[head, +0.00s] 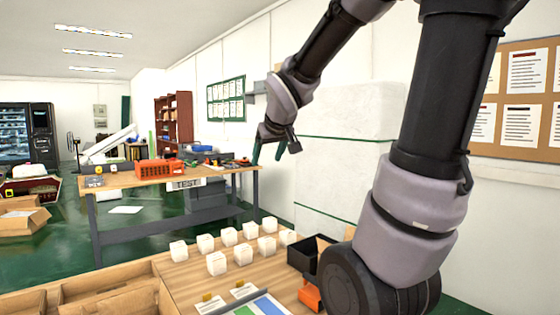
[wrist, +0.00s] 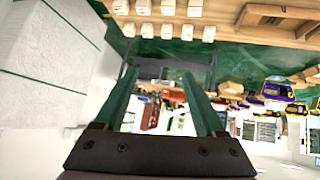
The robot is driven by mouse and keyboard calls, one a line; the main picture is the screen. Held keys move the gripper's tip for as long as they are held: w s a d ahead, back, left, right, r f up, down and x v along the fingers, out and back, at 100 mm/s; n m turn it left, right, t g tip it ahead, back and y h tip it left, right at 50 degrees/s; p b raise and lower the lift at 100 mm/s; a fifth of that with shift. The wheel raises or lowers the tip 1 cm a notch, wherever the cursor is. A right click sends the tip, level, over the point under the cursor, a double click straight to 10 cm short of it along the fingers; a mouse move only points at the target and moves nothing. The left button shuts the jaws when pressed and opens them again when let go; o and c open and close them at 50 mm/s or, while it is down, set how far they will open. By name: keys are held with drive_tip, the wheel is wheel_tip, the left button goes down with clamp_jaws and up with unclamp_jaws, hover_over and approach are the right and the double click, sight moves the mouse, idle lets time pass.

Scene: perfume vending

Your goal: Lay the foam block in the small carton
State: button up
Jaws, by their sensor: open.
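My gripper (head: 275,148) is raised in the head view, with its two green fingers apart and nothing between them. It also shows open in the wrist view (wrist: 158,78), where the scene appears upside down. Several small white cubes (head: 216,263) stand apart on the wooden table below it. I cannot tell whether any of them is the foam block. I cannot tell which container is the small carton. No cube touches the gripper.
A black open bin (head: 305,256) stands at the table's right, beside my arm. Papers and a coloured sheet (head: 258,307) lie at the front. A workbench (head: 120,181) with an orange crate (head: 158,168) stands behind. A large wrapped white stack (head: 345,150) is along the wall.

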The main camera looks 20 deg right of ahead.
drive_tip(key=s+a+m+g+y, duration=0.1)
drive_tip(key=s+m, duration=0.1)
drive_tip(key=s, duration=0.6)
drive_tip(key=s+a+r+m+g+y, duration=0.1)
drive_tip(key=s+a+m+y, duration=0.1)
drive_tip(key=s, duration=0.6)
drive_tip(key=shift+a+r+m, duration=0.2)
drive_tip(key=shift+m, duration=0.3)
